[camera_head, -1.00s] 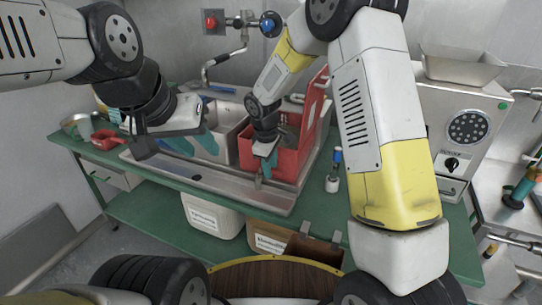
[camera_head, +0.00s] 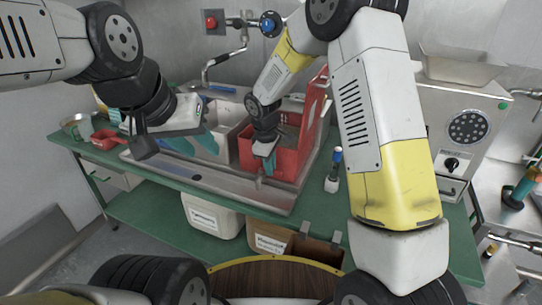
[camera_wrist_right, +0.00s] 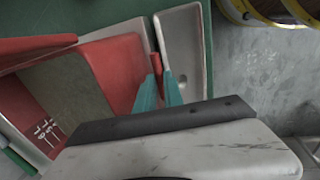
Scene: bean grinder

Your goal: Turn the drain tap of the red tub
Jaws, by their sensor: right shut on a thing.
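The red tub (camera_head: 292,160) sits in the metal sink bench, with its red lid (camera_head: 315,105) raised at the right. My right gripper (camera_head: 264,167) is at the tub's front wall, pointing down. In the right wrist view the teal fingers (camera_wrist_right: 160,92) are shut on the red drain tap (camera_wrist_right: 156,66), which sticks out from the tub wall (camera_wrist_right: 118,70). The fingers hide the tap's lower part, so its turn angle is hard to tell. My left gripper (camera_head: 194,143) is open and empty over the left part of the bench, apart from the tub.
A grey basin (camera_head: 229,128) stands left of the tub. The bench's front trough (camera_head: 235,186) runs below the right gripper. A red pan (camera_head: 104,139) lies at the left. A small blue-topped bottle (camera_head: 334,170) stands right of the tub.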

